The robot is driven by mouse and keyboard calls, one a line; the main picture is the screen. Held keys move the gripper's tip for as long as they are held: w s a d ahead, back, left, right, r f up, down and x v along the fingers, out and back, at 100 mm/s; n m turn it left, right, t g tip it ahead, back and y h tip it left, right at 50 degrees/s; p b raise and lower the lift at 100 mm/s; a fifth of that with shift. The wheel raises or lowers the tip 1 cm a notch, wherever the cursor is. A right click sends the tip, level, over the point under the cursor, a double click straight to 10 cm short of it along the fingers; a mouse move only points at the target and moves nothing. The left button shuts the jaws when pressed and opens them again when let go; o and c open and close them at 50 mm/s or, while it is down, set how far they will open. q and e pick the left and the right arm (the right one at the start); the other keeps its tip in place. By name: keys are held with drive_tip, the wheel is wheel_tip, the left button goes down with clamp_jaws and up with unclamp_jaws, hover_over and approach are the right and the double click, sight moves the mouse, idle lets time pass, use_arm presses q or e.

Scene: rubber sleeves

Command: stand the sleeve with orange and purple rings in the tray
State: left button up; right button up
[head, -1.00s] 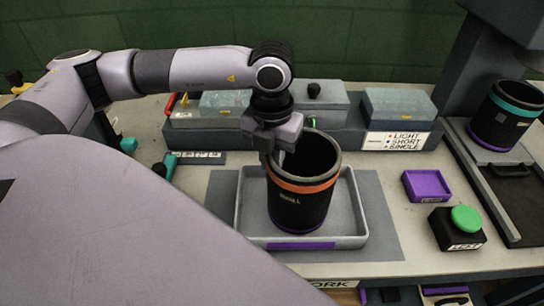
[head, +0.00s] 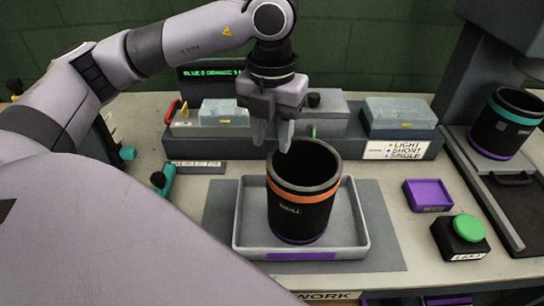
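The black sleeve (head: 296,217) has an orange ring near its top and a purple ring at its base. It stands upright in the grey tray (head: 353,232), which has a purple label on its front. My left gripper (head: 272,142) points down above and just behind the sleeve's rim, clear of it. Its two fingers are a little apart, with nothing between them. My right gripper does not show.
Another black sleeve (head: 497,127) with teal and purple rings stands on the press base at right. A purple dish (head: 428,195) and a green button (head: 468,227) lie right of the tray. Grey blocks (head: 399,114) sit on a rack behind.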

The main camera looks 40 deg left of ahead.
use_arm(q)
drive_tip(key=shift+r, duration=1.85)
drive_tip(key=shift+s, duration=0.1)
